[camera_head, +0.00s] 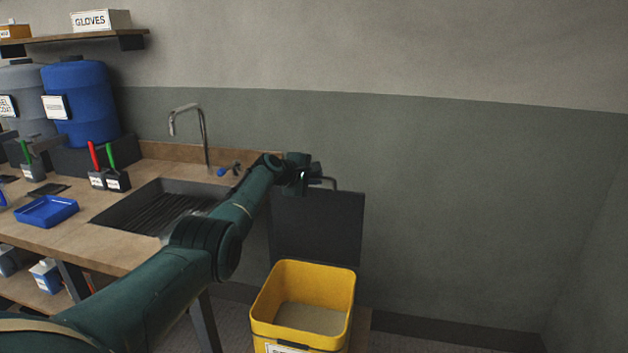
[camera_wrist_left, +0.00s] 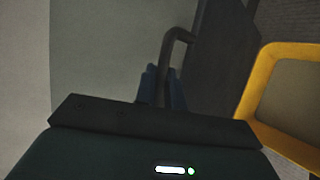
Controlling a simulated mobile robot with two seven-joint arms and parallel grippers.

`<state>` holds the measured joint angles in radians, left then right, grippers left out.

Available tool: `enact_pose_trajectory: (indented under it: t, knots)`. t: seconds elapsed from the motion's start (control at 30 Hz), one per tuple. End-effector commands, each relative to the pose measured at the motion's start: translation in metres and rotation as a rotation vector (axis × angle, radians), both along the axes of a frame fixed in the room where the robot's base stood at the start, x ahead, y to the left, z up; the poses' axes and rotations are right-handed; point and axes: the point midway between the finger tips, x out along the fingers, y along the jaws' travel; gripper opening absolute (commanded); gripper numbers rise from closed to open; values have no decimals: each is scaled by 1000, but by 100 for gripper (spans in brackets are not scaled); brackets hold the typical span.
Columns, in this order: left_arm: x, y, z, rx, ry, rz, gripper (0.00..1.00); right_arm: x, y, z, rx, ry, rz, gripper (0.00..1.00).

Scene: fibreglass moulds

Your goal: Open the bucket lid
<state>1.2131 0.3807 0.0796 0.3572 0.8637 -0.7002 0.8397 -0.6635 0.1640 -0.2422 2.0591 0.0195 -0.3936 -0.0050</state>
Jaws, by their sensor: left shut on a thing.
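The yellow bucket (camera_head: 262,310) stands low in front of the wall, right of the workbench, with its open top showing a pale inside. Its dark lid (camera_head: 325,225) stands upright behind the bucket, swung up from the opening. My left gripper (camera_head: 318,180) is at the top of the lid, shut on the lid's handle (camera_head: 336,183). In the left wrist view the fingers (camera_wrist_left: 162,88) close around the bent handle (camera_wrist_left: 177,37), with the lid (camera_wrist_left: 218,55) and the yellow rim (camera_wrist_left: 252,92) to the right. My right gripper is not in view.
A workbench (camera_head: 110,235) with a dark sink (camera_head: 160,207) and a tap (camera_head: 204,135) lies left of the bucket. A blue tray (camera_head: 46,211), brush pots (camera_head: 117,181) and a blue barrel (camera_head: 80,100) stand on it. The wall on the right is bare.

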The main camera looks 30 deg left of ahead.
Motion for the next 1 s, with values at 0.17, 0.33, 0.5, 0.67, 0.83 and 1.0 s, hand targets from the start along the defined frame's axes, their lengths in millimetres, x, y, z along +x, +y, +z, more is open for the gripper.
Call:
enact_pose_trajectory:
  t: [0.17,0.33,0.5,0.67,0.83,1.0]
  knots:
    - [0,-1,-2,-2,2,0,0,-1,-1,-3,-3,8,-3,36]
    - [0,-1,-2,-2,2,0,0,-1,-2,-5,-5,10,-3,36]
    - [0,-1,-2,-2,2,1,13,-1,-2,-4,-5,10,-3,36]
    - [0,0,-1,-1,2,0,26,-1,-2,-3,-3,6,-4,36]
    - [0,0,-1,0,1,0,32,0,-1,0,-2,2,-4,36]
    - [0,0,0,0,0,1,32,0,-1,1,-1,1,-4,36]
